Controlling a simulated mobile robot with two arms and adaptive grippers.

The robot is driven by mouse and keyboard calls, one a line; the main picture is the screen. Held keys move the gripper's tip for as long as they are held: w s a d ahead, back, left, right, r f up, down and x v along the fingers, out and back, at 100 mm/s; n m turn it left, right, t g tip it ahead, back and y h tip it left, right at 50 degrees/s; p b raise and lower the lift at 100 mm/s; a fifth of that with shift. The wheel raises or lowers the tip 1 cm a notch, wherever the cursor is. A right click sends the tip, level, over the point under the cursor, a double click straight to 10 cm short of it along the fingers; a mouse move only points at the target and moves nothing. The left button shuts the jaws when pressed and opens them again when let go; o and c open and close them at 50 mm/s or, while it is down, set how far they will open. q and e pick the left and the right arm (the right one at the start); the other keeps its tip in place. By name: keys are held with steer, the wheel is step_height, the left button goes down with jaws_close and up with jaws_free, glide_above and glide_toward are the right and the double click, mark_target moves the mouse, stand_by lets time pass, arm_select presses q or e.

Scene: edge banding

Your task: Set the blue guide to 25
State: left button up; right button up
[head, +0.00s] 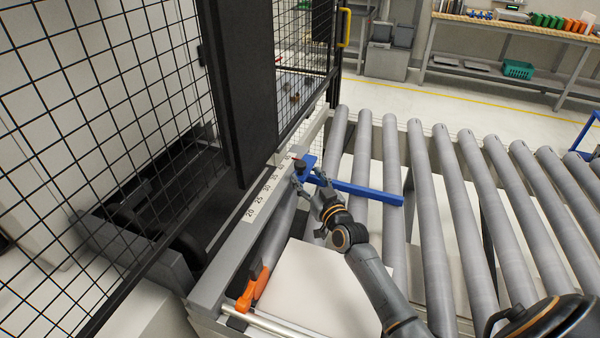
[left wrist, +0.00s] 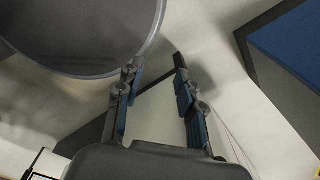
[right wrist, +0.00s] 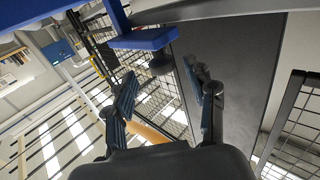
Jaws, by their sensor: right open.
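The blue guide (head: 365,192) is a long bar lying across the rollers, with a blue block and a dark knob (head: 300,167) at its rail end. That end sits up the numbered scale (head: 262,194), beyond the 35 mark; its exact reading is too small to tell. My right gripper (head: 311,187) is open at the near side of the block, by the knob. In the right wrist view the blue guide (right wrist: 146,39) and knob (right wrist: 160,63) are just beyond the open fingers. My left gripper (left wrist: 157,72) is open and empty; it shows only in the left wrist view.
A pale board (head: 320,285) lies near my right arm. Black mesh fencing (head: 120,110) and a dark post (head: 240,90) stand left of the rail. Bare rollers (head: 440,220) extend right.

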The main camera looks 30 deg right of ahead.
mark_target(302, 170)
steer(key=w+b, duration=0.2)
steer(key=w, duration=0.2)
steer(key=shift+d, duration=0.1)
steer(key=shift+w, duration=0.75)
steer(key=shift+r, duration=0.15)
arm_select(q)
steer(key=w+f, duration=0.1)
steer(key=w+d+f, duration=0.1)
steer(key=f, duration=0.1)
steer(key=shift+w, duration=0.15)
arm_select(e)
jaws_close()
